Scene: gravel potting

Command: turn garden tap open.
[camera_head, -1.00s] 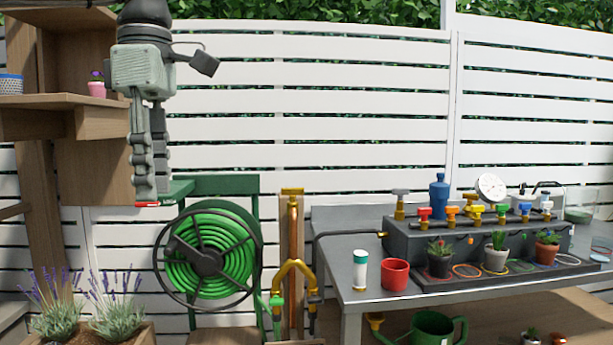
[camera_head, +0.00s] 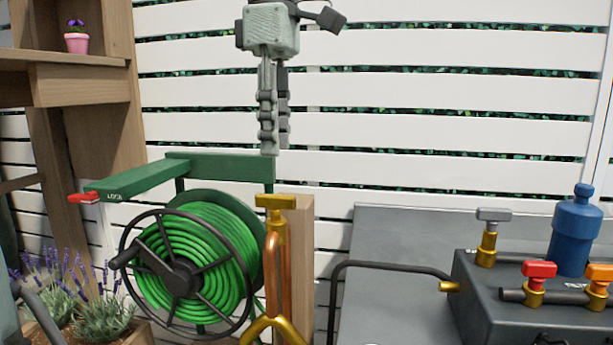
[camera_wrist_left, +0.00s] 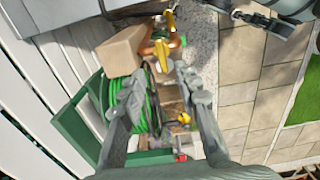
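The garden tap is brass, with a flat yellow T-shaped handle (camera_head: 275,202) on top of its upright stem. It stands against a wooden post (camera_head: 300,250), and a forked brass outlet (camera_head: 270,328) shows at the bottom edge. My left gripper (camera_head: 271,151) points down, a little above the tap handle in the head view and apart from it. In the left wrist view, the gripper's fingers (camera_wrist_left: 160,78) are spread with nothing between them. The yellow handle (camera_wrist_left: 162,52) shows just beyond the fingertips there.
A green hose reel (camera_head: 195,265) on a green frame (camera_head: 220,168) stands left of the tap. A grey table (camera_head: 390,235) with a dark manifold box (camera_head: 480,310) stands to the right. A wooden shelf (camera_head: 85,85) is at the left. White fence slats are behind.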

